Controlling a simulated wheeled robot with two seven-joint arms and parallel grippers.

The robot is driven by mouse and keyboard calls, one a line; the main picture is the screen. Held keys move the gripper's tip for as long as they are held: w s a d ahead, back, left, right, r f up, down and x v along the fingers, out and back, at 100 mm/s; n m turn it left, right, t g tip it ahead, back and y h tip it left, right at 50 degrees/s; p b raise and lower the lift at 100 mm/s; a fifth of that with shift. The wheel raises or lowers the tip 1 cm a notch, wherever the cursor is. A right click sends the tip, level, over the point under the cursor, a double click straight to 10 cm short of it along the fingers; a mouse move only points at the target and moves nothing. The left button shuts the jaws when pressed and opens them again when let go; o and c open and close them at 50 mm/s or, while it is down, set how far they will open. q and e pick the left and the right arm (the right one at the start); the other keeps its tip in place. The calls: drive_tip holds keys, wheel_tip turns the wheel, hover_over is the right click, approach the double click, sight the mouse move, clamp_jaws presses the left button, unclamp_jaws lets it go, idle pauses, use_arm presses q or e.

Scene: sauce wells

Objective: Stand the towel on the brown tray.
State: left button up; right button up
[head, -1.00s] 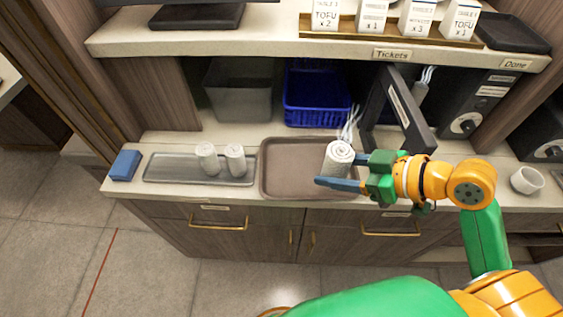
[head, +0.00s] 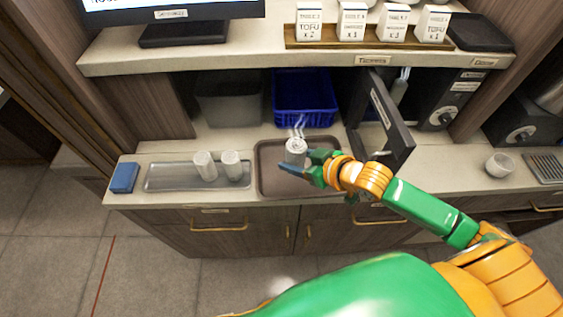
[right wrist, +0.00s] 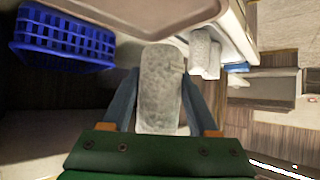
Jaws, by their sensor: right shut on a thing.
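The white rolled towel (head: 296,148) is upright in my right gripper (head: 300,166), with white steam wisps above it. It is over the middle of the brown tray (head: 268,189) in the head view; I cannot tell whether its base touches the tray. In the right wrist view the towel (right wrist: 160,88) lies between the two blue fingers of my right gripper (right wrist: 160,100), and the brown tray (right wrist: 140,12) is beyond it. My left gripper is not in view.
A grey metal tray (head: 160,182) with two white rolled towels (head: 231,165) lies left of the brown tray. A blue sponge (head: 124,177) is at the far left. A blue basket (head: 304,95) stands behind. A dark upright frame (head: 392,125) stands close on the right.

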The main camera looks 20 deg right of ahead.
drive_tip(key=x, duration=0.4)
drive_tip(key=b, duration=0.6)
hover_over(278, 171)
drive_tip(key=f, duration=0.4)
drive_tip(key=shift+s+d+f, duration=0.15)
drive_tip(key=shift+s+f, duration=0.1)
drive_tip(key=shift+s, duration=0.15)
drive_tip(key=shift+w+a+f+b, duration=0.2)
drive_tip(key=shift+w+f+b, duration=0.1)
drive_tip(key=shift+w+b, duration=0.2)
wheel_tip(278, 171, down, 3)
drive_tip(key=b, duration=0.4)
drive_tip(key=shift+f+b, duration=0.2)
drive_tip(key=shift+b, duration=0.2)
drive_tip(key=shift+r+p, duration=0.35)
drive_tip(key=shift+p, duration=0.05)
drive_tip(key=o, duration=1)
drive_tip(key=shift+f, duration=0.15)
drive_tip(key=o, duration=0.4)
drive_tip(key=shift+c, duration=0.2)
